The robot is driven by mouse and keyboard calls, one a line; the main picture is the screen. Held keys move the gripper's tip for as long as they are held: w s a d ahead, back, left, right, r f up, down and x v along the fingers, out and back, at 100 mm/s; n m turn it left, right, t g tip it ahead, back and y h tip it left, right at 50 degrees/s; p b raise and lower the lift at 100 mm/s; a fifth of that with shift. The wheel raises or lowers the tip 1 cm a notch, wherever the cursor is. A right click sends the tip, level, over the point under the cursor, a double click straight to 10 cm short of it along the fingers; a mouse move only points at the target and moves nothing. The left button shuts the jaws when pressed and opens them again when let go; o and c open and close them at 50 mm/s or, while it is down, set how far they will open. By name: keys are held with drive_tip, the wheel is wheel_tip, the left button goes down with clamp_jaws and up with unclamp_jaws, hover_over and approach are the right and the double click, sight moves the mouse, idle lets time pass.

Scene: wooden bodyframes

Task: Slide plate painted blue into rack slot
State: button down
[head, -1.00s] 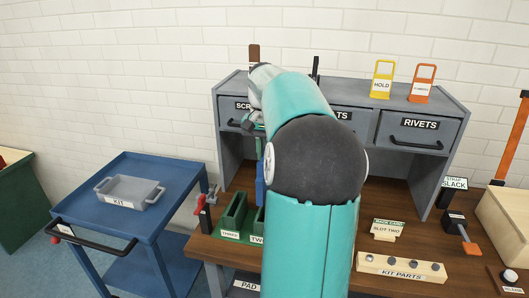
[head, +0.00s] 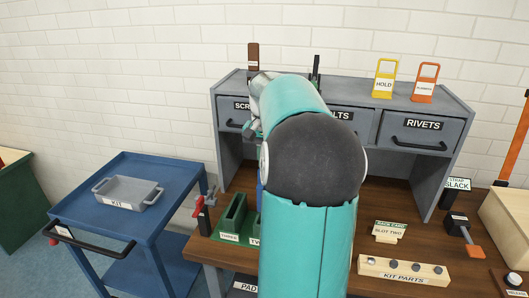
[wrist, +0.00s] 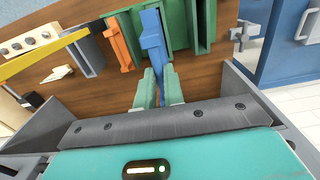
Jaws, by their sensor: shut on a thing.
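My gripper (wrist: 160,88) is shut on the blue plate (wrist: 153,32), its green fingers on either side of the plate's near end. The plate's far part lies beside the green rack (wrist: 203,22); I cannot tell whether it is inside a slot. In the head view, my arm hides the gripper and most of the plate; only a thin blue sliver (head: 259,198) shows. The green rack (head: 234,216) stands at the bench's left front, with labels reading THREE and a partly hidden TWO.
An orange piece (wrist: 118,46) and a grey one (wrist: 88,50) stand near the blue plate. A red-handled clamp (head: 203,207) is left of the rack. The blue cart (head: 135,222) is left of the bench. Grey drawers (head: 410,132) stand behind; a KIT PARTS block (head: 403,271) lies right.

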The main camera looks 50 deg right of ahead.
drive_tip(key=shift+w+f, duration=0.1)
drive_tip(key=shift+f, duration=1.65)
drive_tip(key=shift+f, duration=5.05)
drive_tip(key=c, duration=1.4)
unclamp_jaws()
drive_tip(key=shift+c, duration=0.2)
wheel_tip(320, 180, up, 14)
drive_tip(key=shift+f, duration=0.1)
